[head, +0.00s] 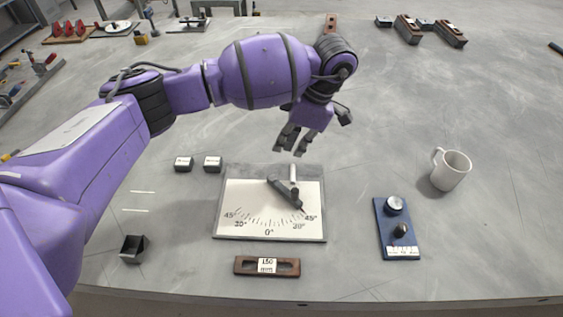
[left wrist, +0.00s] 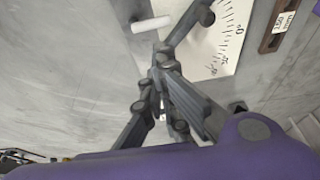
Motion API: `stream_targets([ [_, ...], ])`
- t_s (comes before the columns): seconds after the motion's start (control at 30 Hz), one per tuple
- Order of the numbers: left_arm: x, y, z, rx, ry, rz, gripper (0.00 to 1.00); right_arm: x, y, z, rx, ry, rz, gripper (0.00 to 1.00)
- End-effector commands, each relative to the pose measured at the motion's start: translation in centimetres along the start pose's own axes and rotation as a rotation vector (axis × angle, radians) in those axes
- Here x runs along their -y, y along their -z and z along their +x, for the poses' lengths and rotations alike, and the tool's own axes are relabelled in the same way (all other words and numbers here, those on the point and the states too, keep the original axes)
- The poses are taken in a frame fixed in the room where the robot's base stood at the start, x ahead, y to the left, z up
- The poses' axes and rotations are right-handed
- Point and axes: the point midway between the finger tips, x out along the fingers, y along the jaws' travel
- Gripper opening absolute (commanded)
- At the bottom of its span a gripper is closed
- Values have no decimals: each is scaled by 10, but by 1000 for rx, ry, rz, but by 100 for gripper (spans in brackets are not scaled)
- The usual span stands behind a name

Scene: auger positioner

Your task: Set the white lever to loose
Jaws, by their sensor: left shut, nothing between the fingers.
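The white lever (head: 293,173) is a short white rod standing at the top of the angle board (head: 240,190), beside the dark pointer arm (head: 285,192). The pointer slants down to the right, toward the 45° mark on the right side. The white lever also shows in the left wrist view (left wrist: 151,24), lying across the upper middle. My left gripper (head: 289,152) is shut and empty, just beyond the board's far edge and close to the white lever, apart from it in the head view. My right gripper is out of view.
A brown block labelled 150 mm (head: 267,266) lies in front of the board. A blue plate with knobs (head: 383,228) and a white mug (head: 451,170) stand right.

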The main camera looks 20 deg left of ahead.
Motion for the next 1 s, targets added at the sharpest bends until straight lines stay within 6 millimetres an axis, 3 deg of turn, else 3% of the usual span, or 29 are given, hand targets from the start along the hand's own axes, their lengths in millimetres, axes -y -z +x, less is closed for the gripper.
stream_targets([
  [0.37,1,0,9,2,3,1,0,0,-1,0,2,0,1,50],
  [0.8,2,-1,82,3,4,0,0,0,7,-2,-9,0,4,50],
  [1.0,1,-2,98,4,2,1,0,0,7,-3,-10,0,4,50],
])
